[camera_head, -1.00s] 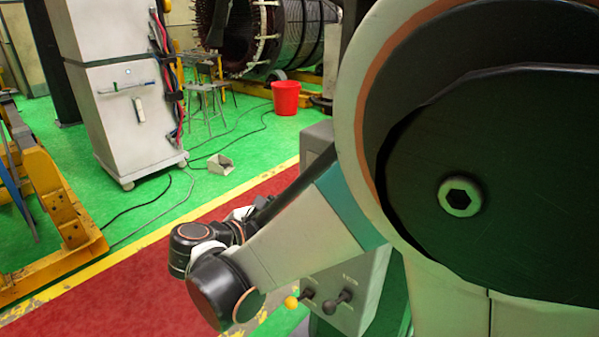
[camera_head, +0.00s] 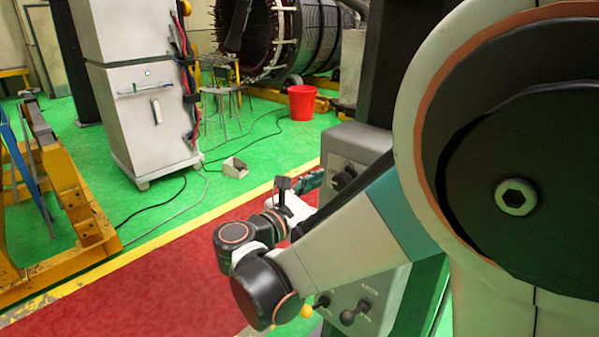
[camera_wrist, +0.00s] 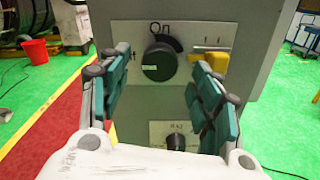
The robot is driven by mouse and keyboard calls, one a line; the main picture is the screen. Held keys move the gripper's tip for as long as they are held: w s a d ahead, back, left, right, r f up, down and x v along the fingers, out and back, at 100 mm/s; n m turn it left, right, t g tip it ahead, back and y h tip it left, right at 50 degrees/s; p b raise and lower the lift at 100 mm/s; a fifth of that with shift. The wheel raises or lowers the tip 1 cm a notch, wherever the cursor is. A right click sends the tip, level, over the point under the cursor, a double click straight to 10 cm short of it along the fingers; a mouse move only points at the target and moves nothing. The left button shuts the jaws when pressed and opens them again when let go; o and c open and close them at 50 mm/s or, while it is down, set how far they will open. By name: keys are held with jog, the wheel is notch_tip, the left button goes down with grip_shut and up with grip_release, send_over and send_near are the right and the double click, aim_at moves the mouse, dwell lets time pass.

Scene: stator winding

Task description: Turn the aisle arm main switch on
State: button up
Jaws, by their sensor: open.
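The main switch is a round black knob (camera_wrist: 159,62) on a pale plate on a grey control box. An arc and the word "On" are above it. A pale mark on the knob lies at its left side, towards a partly hidden label. In the head view the knob (camera_head: 343,178) sits on the box's upper front. My gripper (camera_wrist: 160,60) is open, its teal fingers either side of the knob in the picture, with nothing between them. Contact cannot be told. In the head view my gripper (camera_head: 308,181) is just left of the knob, partly hidden by my arm.
A yellow part (camera_wrist: 210,72) is close to the right finger. A lower plate carries another black control (camera_wrist: 176,141). In the head view a yellow-tipped lever (camera_head: 306,311) and a black lever (camera_head: 354,312) are lower on the box. A red bucket (camera_head: 302,102) stands behind on green floor.

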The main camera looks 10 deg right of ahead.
aim_at(339, 184)
jog(key=shift+x, duration=1.8)
jog(key=c, duration=1.1)
